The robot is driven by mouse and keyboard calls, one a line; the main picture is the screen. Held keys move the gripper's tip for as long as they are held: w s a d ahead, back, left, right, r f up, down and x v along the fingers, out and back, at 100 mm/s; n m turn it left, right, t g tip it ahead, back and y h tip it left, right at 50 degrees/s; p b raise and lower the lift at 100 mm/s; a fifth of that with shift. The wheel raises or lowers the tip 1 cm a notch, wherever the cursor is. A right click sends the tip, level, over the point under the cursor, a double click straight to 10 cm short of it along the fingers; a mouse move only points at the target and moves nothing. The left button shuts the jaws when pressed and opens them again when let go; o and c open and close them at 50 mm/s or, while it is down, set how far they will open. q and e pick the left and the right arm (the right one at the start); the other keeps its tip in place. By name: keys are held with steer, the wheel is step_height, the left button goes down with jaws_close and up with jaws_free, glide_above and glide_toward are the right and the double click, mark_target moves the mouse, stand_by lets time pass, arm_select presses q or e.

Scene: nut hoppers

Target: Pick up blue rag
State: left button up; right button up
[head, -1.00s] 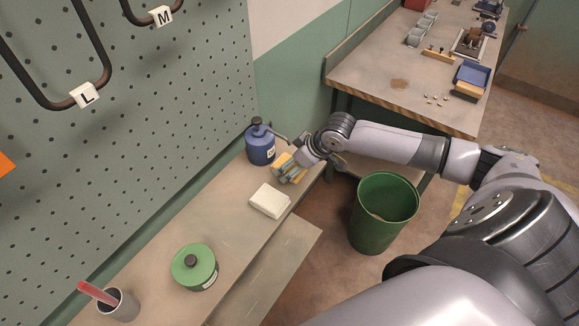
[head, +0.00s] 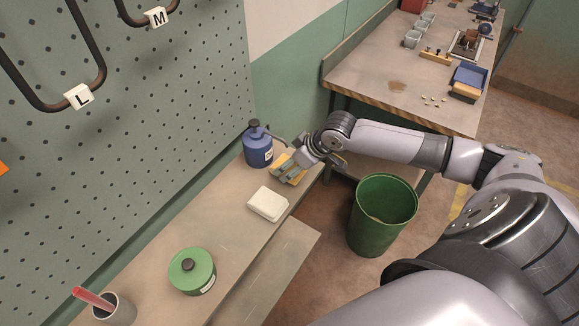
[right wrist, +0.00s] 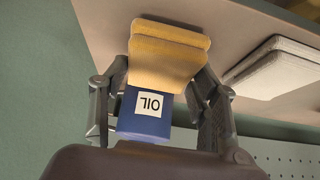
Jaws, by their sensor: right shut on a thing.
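A folded yellow rag (head: 281,163) lies at the far end of the narrow bench, beside the blue oil can (head: 257,147). My right gripper (head: 288,172) is at the rag, its fingers shut on it. In the right wrist view the yellow rag (right wrist: 168,50) sits between the two fingertips (right wrist: 162,80), and the blue can (right wrist: 143,115) with its OIL label shows past it. I see no blue rag; the only cloth in the grip looks yellow. Part of the rag is hidden by my fingers. My left gripper does not show.
A folded white cloth (head: 267,203) lies on the bench near the gripper. A green tin (head: 191,271) and a grey cup (head: 113,309) stand nearer. A green bin (head: 381,216) is on the floor right of the bench. A pegboard (head: 130,130) borders the left.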

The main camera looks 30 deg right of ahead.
steer(key=r, duration=0.2)
steer(key=r+b, duration=0.1)
steer(key=r, duration=0.1)
steer(key=r+b, duration=0.1)
steer(key=r, duration=0.1)
steer(key=shift+s+d, duration=0.25)
steer(key=shift+s, duration=0.15)
steer(key=s+d+b, duration=0.1)
steer(key=s+d, duration=0.2)
steer(key=s, duration=0.5)
steer(key=s+d+b, duration=0.2)
steer(key=s+d, duration=0.2)
steer(key=s, duration=0.5)
steer(key=shift+s, duration=0.2)
steer(key=shift+r, duration=0.1)
steer(key=o, duration=0.7)
steer(key=shift+a, duration=0.1)
steer(key=c, duration=0.5)
